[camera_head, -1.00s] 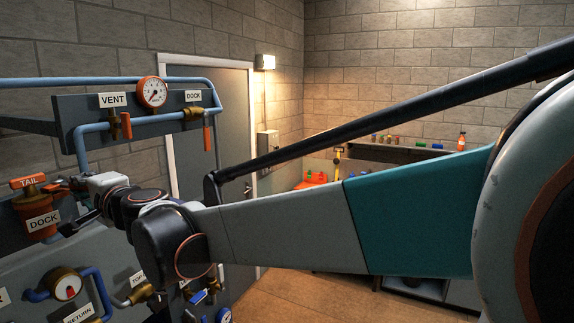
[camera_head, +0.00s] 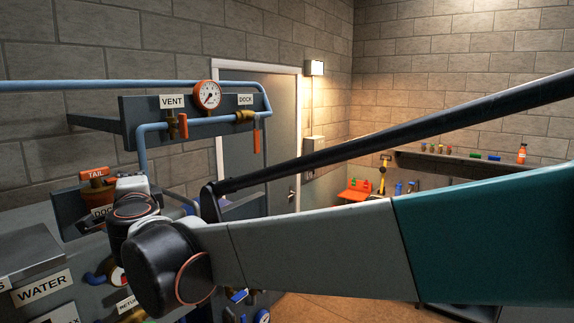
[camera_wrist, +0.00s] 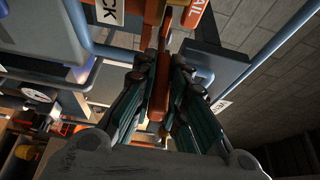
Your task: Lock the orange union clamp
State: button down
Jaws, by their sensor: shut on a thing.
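The orange union clamp (camera_head: 97,174) with the TAIL label is at the left in the head view, partly hidden behind my wrist. My gripper (camera_wrist: 160,75) is shut on this lever, with one dark green finger on each side. In the head view my fingers are hidden behind the wrist. Whether the clamp is latched cannot be told.
Above right of the clamp, a panel carries a pressure gauge (camera_head: 208,95), a VENT valve handle (camera_head: 183,126) and a DOCK valve handle (camera_head: 256,141). A blue pipe (camera_head: 140,150) runs down close to my wrist. A grey WATER box (camera_head: 40,262) stands lower left.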

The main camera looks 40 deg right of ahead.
jog(key=c, duration=1.6)
grip_release()
jog(key=shift+s, duration=0.1)
jog(key=s+a, duration=0.2)
jog(key=s, duration=0.9)
jog(key=shift+s+a, duration=0.2)
jog(key=shift+s, duration=0.1)
